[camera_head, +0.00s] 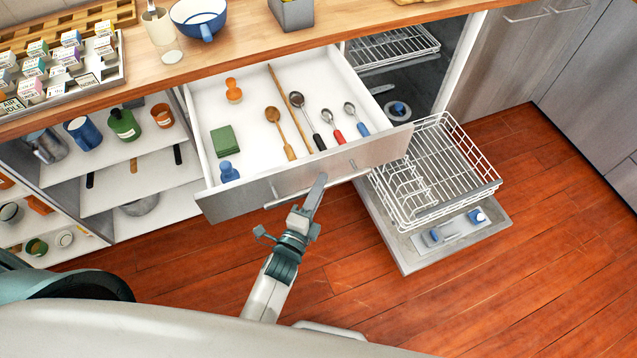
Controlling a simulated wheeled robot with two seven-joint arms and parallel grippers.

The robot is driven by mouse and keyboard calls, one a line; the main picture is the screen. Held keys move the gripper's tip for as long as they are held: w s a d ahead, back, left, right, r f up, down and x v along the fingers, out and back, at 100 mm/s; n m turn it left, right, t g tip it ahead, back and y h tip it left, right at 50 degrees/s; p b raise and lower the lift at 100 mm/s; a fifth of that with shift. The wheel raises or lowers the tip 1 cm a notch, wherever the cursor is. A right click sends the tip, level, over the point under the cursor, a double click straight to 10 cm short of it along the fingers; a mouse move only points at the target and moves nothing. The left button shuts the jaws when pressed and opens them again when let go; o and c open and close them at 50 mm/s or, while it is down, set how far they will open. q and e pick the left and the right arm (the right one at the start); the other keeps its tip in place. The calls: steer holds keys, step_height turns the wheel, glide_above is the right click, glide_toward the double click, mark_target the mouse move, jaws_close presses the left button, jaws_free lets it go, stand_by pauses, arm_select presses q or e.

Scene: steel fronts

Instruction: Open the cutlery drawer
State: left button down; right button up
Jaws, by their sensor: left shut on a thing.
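The cutlery drawer (255,107) stands pulled out from under the wooden counter, with its white inside showing. Its steel front (290,178) carries a bar handle (340,184). My right gripper is not in view.
To the right, an open dishwasher has its door (404,245) down and a white wire rack (432,172) out, close beside the drawer. Open shelves (130,175) hold cups and jars at left. The counter (260,45) holds a bowl (199,17) and a tray of cartons. Red wooden floor is clear at lower right.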

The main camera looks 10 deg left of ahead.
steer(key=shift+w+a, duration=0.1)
arm_select(q)
steer(key=c, duration=1.7)
jaws_free()
